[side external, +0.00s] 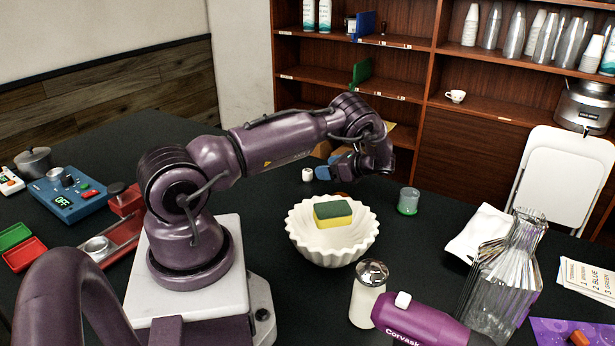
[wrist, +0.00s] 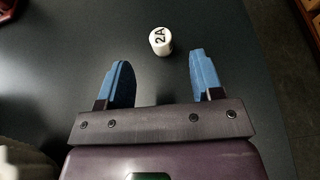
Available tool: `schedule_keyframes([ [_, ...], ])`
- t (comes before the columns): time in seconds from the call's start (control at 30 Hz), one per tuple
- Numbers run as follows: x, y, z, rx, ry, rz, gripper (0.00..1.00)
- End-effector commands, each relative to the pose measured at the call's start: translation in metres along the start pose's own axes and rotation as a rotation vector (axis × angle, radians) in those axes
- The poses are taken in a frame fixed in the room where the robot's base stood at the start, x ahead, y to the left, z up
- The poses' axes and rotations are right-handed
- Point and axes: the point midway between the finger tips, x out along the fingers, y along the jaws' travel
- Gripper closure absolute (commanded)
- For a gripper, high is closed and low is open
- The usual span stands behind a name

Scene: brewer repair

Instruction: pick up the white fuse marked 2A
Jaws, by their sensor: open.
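The white fuse (wrist: 161,46) is a short white cylinder with "2A" in black on its face. In the side view my gripper (side external: 324,170) is low near the table, behind the white bowl, and partly hidden by the arm.
A fluted white bowl (side external: 300,237) holds a green and yellow sponge (side external: 333,214) in front of the gripper. A small glass (side external: 408,201) stands to the right. A shaker (side external: 368,293), a purple tool (side external: 425,322) and a glass carafe (side external: 500,285) stand nearer. Table around the fuse is clear.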

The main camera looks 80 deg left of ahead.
Motion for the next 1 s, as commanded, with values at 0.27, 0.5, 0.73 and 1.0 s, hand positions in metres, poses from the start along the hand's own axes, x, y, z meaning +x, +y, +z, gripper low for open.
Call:
schedule_keyframes([
  [0.27,0.029,0.000,0.000,0.000,0.000,0.001,0.40],
  [0.5,0.053,0.002,-0.004,0.001,0.000,0.004,0.40],
  [0.73,0.080,0.001,-0.005,-0.002,0.001,0.000,0.40],
  [1.0,0.081,0.001,-0.005,-0.002,0.001,0.000,0.56],
])
